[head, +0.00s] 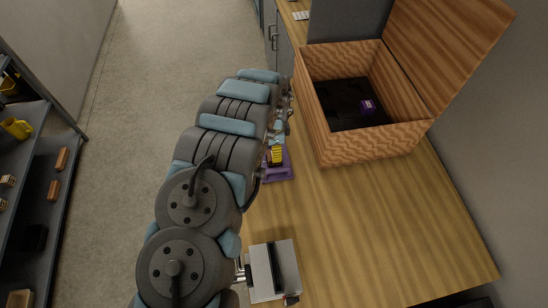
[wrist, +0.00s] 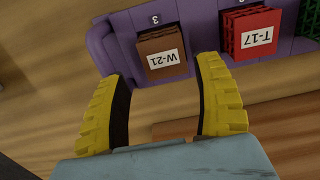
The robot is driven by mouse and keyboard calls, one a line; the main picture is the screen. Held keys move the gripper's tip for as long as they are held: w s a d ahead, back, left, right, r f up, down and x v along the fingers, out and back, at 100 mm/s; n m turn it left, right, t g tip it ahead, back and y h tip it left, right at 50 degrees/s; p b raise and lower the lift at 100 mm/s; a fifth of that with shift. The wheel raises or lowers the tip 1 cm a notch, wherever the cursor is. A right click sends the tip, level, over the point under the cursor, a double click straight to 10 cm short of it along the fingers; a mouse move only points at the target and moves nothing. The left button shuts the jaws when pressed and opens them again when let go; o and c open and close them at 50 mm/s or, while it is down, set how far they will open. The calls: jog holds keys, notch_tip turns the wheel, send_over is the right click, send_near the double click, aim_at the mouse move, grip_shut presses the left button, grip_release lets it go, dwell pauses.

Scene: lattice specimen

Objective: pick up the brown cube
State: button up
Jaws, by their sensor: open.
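The brown cube (wrist: 162,45) sits in the slot marked 3 of a purple holder (wrist: 112,48), in the wrist view. Its white label reads W-21, upside down. My gripper (wrist: 161,69) is open, its yellow fingers on either side of the cube's near edge. The cube's face lies just beyond the fingertips, with no clear contact. In the head view the purple holder (head: 279,175) lies on the wooden counter beneath my gripper (head: 276,155). My arm hides most of the holder there, and I cannot make out the brown cube.
A red lattice cube (wrist: 250,34) labelled T-17 sits in the neighbouring slot, with a green one (wrist: 309,20) at the right edge. An open wooden box (head: 322,148) stands behind right, holding a small purple item (head: 368,107). A grey device (head: 288,270) stands in front; the counter's right is clear.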

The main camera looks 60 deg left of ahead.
jog(key=shift+a+f+p, duration=0.2)
jog(key=shift+f+p, duration=0.15)
jog(key=shift+f, duration=0.95)
jog(key=shift+d+f, duration=0.1)
jog(key=shift+f, duration=1.25)
jog(key=c, duration=0.9)
